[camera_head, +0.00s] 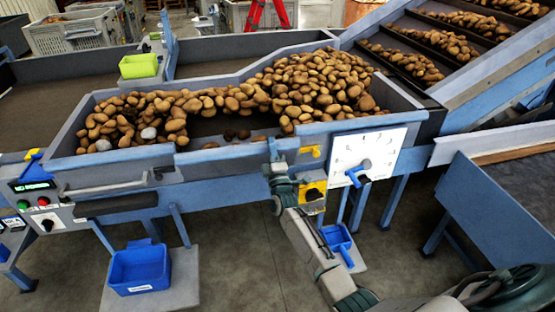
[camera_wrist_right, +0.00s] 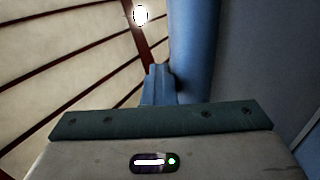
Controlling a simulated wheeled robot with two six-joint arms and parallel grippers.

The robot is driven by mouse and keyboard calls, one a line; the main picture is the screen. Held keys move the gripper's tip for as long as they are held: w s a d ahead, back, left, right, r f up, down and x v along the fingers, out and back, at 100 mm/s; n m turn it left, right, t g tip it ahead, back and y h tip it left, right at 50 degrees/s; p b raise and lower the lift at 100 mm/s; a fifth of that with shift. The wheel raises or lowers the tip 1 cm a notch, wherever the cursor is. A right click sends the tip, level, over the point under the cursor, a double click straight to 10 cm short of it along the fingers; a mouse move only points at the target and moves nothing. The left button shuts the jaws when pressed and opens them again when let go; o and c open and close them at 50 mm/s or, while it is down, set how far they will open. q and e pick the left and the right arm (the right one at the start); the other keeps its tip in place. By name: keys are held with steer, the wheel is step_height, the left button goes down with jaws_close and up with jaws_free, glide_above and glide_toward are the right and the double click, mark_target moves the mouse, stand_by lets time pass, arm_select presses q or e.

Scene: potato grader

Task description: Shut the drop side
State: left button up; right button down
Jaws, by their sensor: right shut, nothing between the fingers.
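The drop side (camera_head: 225,163) is the middle section of the blue-grey front wall of the potato tray (camera_head: 110,165). Its top edge looks a little lower than the wall on either side; whether it leans outward I cannot tell. My right gripper (camera_head: 272,150) is shut and empty, fingers pointing up, at the right end of the drop side; contact cannot be made out. In the right wrist view, the shut fingers (camera_wrist_right: 158,85) point up beside a blue surface (camera_wrist_right: 195,60). My left gripper is not in view.
Potatoes (camera_head: 310,85) heap behind the wall at the right, with barer floor behind the drop side. A blue bin (camera_head: 139,268) stands below left.

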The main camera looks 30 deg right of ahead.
steer(key=shift+f+x, duration=0.2)
steer(key=shift+x, duration=0.95)
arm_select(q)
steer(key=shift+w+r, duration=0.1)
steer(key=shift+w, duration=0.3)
arm_select(e)
steer(key=shift+w, duration=0.5)
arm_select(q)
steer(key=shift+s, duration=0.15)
arm_select(e)
steer(key=shift+d, duration=0.1)
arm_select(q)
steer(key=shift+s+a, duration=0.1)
